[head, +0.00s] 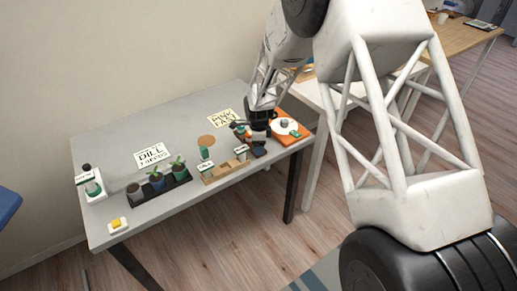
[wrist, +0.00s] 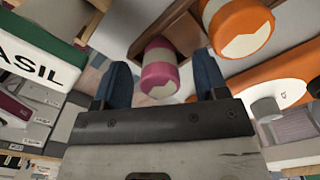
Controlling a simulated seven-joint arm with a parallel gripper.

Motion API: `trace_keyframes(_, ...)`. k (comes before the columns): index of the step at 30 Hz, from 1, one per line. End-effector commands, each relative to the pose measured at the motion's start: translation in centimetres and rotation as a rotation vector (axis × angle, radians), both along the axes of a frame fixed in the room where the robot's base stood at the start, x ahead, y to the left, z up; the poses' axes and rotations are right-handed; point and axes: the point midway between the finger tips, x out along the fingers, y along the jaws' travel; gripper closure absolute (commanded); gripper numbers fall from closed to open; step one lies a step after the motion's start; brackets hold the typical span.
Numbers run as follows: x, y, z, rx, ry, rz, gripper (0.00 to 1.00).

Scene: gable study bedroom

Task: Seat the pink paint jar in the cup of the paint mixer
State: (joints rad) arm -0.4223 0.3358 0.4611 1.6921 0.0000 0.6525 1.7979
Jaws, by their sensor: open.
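The pink paint jar (wrist: 160,72) shows in the wrist view, with a pink lid, a pale band and a pink end facing me. My gripper (wrist: 163,82) is open, with one blue finger on each side of the jar; I cannot tell whether either finger touches it. In the head view my gripper (head: 258,126) is low over the table's right part and hides the jar. What looks like the paint mixer (head: 302,137), an orange base with a white disc, stands just right of my gripper. Its orange body (wrist: 262,78) also shows at the right of the wrist view.
An orange jar (wrist: 238,28) stands close beside the pink one, near a brown wooden rack (wrist: 182,20). A PINK card (head: 222,118) lies behind on the grey table (head: 125,120). Potted seedlings in a black tray (head: 164,190) and a yellow button box (head: 118,225) are further left.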

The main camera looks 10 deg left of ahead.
Motion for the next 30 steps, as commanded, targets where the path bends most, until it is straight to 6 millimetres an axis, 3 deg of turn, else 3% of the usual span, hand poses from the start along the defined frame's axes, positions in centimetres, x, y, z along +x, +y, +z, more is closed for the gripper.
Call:
trace_keyframes(12,0.00,0.00,0.04,0.000,0.000,0.000,0.35)
trace_keyframes(22,0.00,0.00,0.04,0.000,0.000,0.000,0.86)
trace_keyframes(30,0.01,0.01,0.09,0.000,0.000,0.000,0.89)
